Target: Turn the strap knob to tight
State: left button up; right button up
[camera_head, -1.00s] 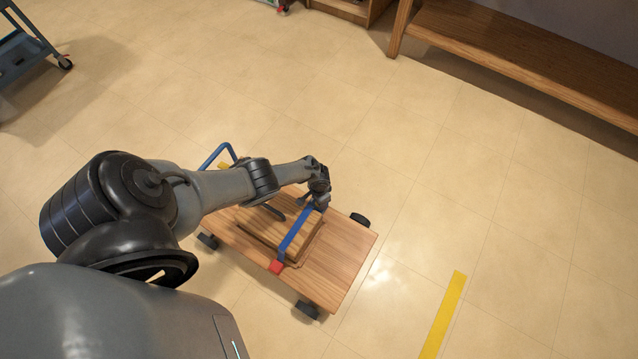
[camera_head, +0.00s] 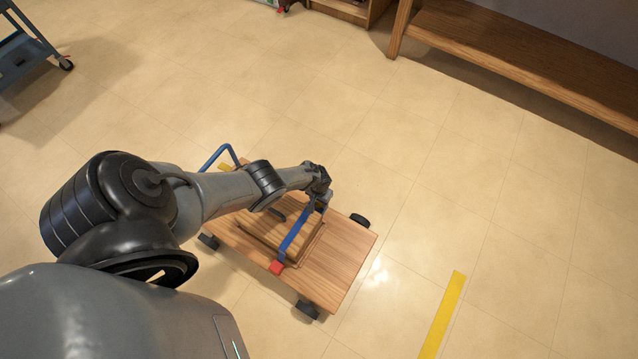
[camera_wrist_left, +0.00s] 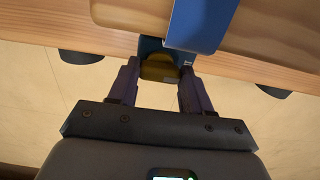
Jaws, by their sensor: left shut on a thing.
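A blue strap (camera_head: 296,234) runs across a wooden box (camera_head: 262,229) on a wooden cart (camera_head: 340,255). It also shows in the left wrist view (camera_wrist_left: 201,22). My left gripper (camera_head: 322,203) is at the strap's far end, at the cart's edge. In the left wrist view, my left gripper (camera_wrist_left: 158,78) has its two fingers on either side of a yellow knob (camera_wrist_left: 158,67), shut on it. The knob sits below a blue bracket at the edge of the wood. The knob's setting cannot be read. My right gripper is not in view.
A red piece (camera_head: 277,267) sits at the strap's near end. The cart has dark wheels and a blue handle (camera_head: 217,154). A wooden bench (camera_head: 520,55) stands at the back right and a grey trolley (camera_head: 25,50) at the back left. Open floor lies right of the cart.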

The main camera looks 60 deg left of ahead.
pick_arm(q)
jog(key=o, duration=1.1)
jog(key=shift+c, duration=0.2)
jog(key=shift+r, duration=0.1)
notch_tip(320, 180, up, 11)
jog(key=p, duration=1)
jog(key=shift+p, duration=0.3)
